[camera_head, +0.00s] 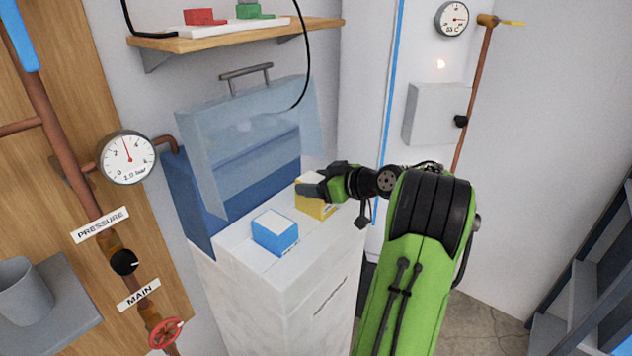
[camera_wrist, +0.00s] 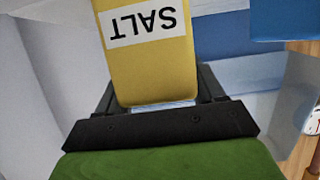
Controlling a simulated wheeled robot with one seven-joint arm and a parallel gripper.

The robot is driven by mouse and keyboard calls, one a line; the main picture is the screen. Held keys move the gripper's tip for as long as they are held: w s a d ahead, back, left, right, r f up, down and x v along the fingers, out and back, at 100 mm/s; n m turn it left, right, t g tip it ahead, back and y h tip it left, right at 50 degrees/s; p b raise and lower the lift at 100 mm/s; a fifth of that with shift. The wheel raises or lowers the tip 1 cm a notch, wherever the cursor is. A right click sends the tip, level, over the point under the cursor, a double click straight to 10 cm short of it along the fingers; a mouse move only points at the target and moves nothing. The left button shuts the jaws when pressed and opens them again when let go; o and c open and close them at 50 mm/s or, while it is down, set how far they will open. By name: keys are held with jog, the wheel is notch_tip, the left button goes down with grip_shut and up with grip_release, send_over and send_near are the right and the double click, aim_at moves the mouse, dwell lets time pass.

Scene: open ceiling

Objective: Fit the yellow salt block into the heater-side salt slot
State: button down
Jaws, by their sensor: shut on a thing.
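The yellow salt block (camera_head: 316,207) is at the right rear part of the white cabinet top (camera_head: 247,262). My gripper (camera_head: 314,187) is shut on it. In the wrist view the yellow block (camera_wrist: 155,72) sits between the fingers of my gripper (camera_wrist: 165,95), and its white SALT label reads upside down. I cannot tell whether the block touches the cabinet top or is held just above it. A blue block with a white top (camera_head: 275,236) stands on the cabinet, left of and nearer than the yellow one. No salt slot can be made out; my gripper and the block cover that area.
A clear lid (camera_head: 245,140) stands raised behind the cabinet top, with a blue panel (camera_head: 185,205) at the left. A wooden shelf (camera_head: 225,38) hangs above. A grey box with a black knob (camera_head: 436,115) and a pipe are on the right wall. A dark rack (camera_head: 590,290) stands far right.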

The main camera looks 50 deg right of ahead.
jog(key=shift+f, duration=1.3)
jog(key=shift+c, duration=0.6)
grip_release()
jog(key=shift+o, duration=0.4)
jog(key=shift+f, duration=0.25)
jog(key=p+v, duration=0.3)
jog(key=v, duration=1.3)
jog(key=shift+p, duration=0.3)
jog(key=shift+w+r, duration=0.1)
jog(key=shift+r, duration=0.05)
